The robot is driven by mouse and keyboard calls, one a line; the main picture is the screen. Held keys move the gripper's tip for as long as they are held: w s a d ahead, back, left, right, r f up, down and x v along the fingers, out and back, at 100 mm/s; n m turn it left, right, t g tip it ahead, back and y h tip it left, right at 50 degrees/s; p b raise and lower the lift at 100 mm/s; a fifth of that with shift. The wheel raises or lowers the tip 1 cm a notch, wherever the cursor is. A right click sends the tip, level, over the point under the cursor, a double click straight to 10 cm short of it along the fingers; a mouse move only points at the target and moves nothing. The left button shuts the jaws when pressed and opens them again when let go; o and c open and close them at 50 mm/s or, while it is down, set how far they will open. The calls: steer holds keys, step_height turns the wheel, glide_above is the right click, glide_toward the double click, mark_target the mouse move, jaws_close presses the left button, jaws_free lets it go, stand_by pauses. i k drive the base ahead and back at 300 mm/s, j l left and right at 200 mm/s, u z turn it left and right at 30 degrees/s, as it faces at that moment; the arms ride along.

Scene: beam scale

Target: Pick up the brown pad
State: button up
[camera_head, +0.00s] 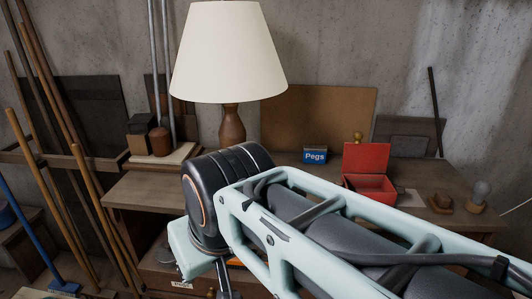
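I cannot surely tell which thing is the brown pad. A small brown piece (440,202) lies on the right part of the bench, and its exact shape is too small to make out. My arm reaches in from the lower right and covers the middle of the bench front. The fingertips of my gripper do not show, so I cannot see whether it holds anything. What lies behind and under the arm is hidden.
A wooden bench (410,174) holds a lamp (228,55), a blue Pegs box (315,156), an open red box (368,185) and a bulb-shaped thing (480,191). A brown board (300,115) leans at the wall. Long poles (60,125) stand at left.

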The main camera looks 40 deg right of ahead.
mark_target(440, 204)
steer(key=z, duration=2.55)
steer(key=i+u, duration=0.7)
steer(key=i, duration=0.1)
